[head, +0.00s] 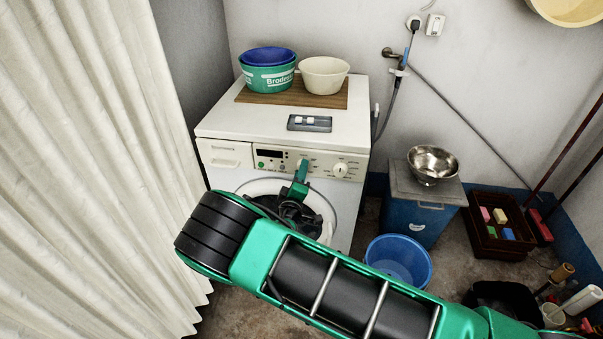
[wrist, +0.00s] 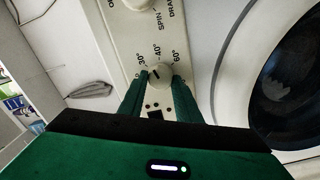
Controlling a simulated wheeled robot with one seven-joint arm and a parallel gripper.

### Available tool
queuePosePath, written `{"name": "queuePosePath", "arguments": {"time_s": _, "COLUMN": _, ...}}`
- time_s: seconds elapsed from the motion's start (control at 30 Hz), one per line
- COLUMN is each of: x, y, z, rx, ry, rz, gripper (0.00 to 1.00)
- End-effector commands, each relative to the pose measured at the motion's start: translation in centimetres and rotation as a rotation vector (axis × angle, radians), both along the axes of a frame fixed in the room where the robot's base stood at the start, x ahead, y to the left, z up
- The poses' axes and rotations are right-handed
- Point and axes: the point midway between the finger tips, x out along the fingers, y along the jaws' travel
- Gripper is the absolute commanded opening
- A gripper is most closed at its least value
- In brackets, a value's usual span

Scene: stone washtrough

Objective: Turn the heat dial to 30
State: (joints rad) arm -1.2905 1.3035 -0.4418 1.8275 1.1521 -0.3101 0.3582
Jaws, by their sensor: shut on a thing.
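The heat dial (wrist: 158,76) is a small cream knob on the washing machine's panel, with 30°, 40° and 60° printed around it in the wrist view. My gripper (wrist: 159,80) has its two green fingers shut on the dial, one on each side. A short dark mark on the dial seems to lean up and left in the picture, toward the 30°–40° side; its exact setting is hard to tell. In the head view my gripper (head: 302,168) reaches the front panel of the white washing machine (head: 222,125) and hides the heat dial.
A larger dial (head: 340,170) is right of my gripper. Bowls and a grey tray (head: 309,124) stand on the machine. A blue tub (head: 398,260) and a blue bin (head: 412,215) are at right. A white curtain (head: 90,150) hangs at left.

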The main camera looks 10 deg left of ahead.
Motion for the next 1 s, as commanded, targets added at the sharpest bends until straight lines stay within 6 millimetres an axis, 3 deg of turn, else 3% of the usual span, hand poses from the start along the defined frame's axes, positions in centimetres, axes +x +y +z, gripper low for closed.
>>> {"name": "queuePosePath", "arguments": {"time_s": 0.5, "x": -0.07, "y": 0.20, "z": -0.10, "rx": -0.344, "ry": 0.028, "rz": 0.005, "gripper": 0.08}}
{"name": "queuePosePath", "arguments": {"time_s": 1.0, "x": -0.07, "y": 0.22, "z": -0.12, "rx": -0.412, "ry": 0.033, "rz": 0.005, "gripper": 0.08}}
